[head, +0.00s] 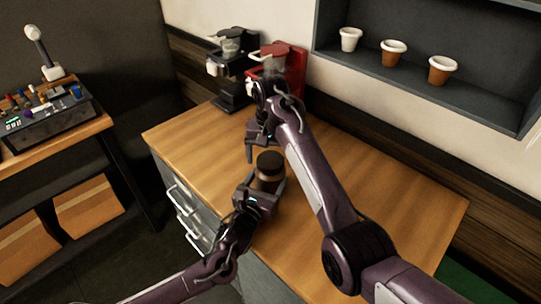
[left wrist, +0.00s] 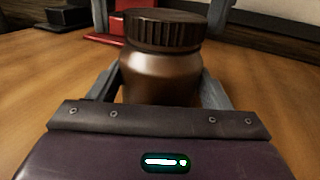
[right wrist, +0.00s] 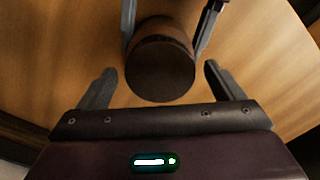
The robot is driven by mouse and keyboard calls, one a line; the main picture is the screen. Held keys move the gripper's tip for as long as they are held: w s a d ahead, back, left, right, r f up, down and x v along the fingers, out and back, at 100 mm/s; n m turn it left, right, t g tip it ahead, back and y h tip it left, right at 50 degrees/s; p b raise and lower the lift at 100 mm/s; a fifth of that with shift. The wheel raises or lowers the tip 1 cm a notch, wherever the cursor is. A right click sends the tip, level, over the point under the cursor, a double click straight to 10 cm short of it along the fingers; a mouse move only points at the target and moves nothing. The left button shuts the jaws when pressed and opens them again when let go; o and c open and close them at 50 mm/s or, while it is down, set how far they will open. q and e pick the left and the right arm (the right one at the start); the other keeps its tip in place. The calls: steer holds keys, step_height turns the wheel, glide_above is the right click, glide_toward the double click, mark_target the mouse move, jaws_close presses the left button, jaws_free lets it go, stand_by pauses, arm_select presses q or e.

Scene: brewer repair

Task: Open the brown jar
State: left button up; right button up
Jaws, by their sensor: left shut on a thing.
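The brown jar (head: 268,178) stands upright on the wooden counter, with its dark ridged lid (head: 269,159) on. My left gripper (head: 266,193) is shut around the jar's body from the near side; in the left wrist view its fingers flank the jar's body (left wrist: 160,78) below the lid (left wrist: 163,28). My right gripper (head: 262,152) is above and beyond the jar, pointing down. In the right wrist view its fingers (right wrist: 158,85) are spread wide and empty, with the lid (right wrist: 160,70) seen from above between and beyond them.
A black coffee machine (head: 232,70) and a red one (head: 280,65) stand at the back of the counter (head: 400,200). A wall shelf (head: 420,85) holds three small pots. A side bench with a control box (head: 45,120) is at left. The counter's right part is clear beneath my right arm.

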step_height(320, 180, up, 4)
steer(key=shift+r, duration=0.2)
steer(key=shift+c, duration=0.3)
step_height(320, 180, up, 3)
steer(key=m, duration=0.3)
steer(key=shift+r, duration=0.15)
steer(key=shift+c, duration=0.2)
steer(key=shift+f, duration=3.9)
steer(key=c, duration=1)
steer(key=n, duration=0.3)
